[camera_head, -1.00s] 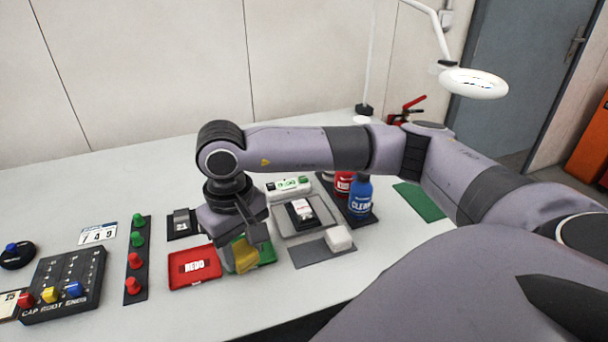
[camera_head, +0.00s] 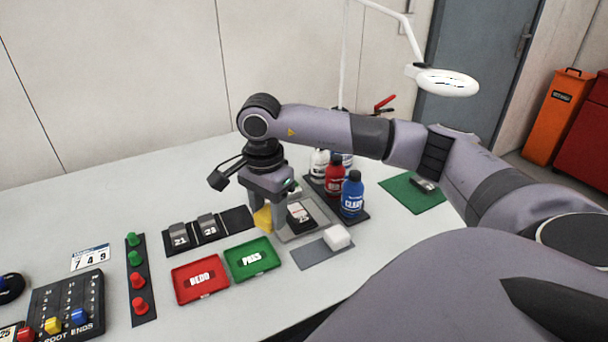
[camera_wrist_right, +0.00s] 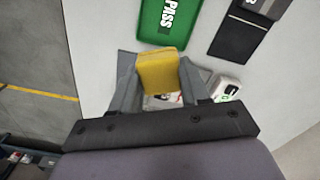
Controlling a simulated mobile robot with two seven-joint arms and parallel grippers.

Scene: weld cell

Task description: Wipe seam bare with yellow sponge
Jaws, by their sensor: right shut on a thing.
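My right gripper (camera_head: 266,204) is shut on the yellow sponge (camera_head: 262,219), which also shows between its fingers in the right wrist view (camera_wrist_right: 160,72). The sponge is at the left edge of the grey tray (camera_head: 287,237). A dark block with a white label (camera_head: 300,215), marked 25, sits in that tray just right of the sponge. I cannot make out its seam, nor whether the sponge touches anything. My left gripper is out of view.
A red REDO tray (camera_head: 200,280) and a green PASS tray (camera_head: 251,259) lie in front. A white block (camera_head: 337,237) sits on a grey mat (camera_head: 313,254). Red (camera_head: 334,178) and blue (camera_head: 352,196) bottles stand behind right. A green mat (camera_head: 400,193) holds a metal piece (camera_head: 423,185).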

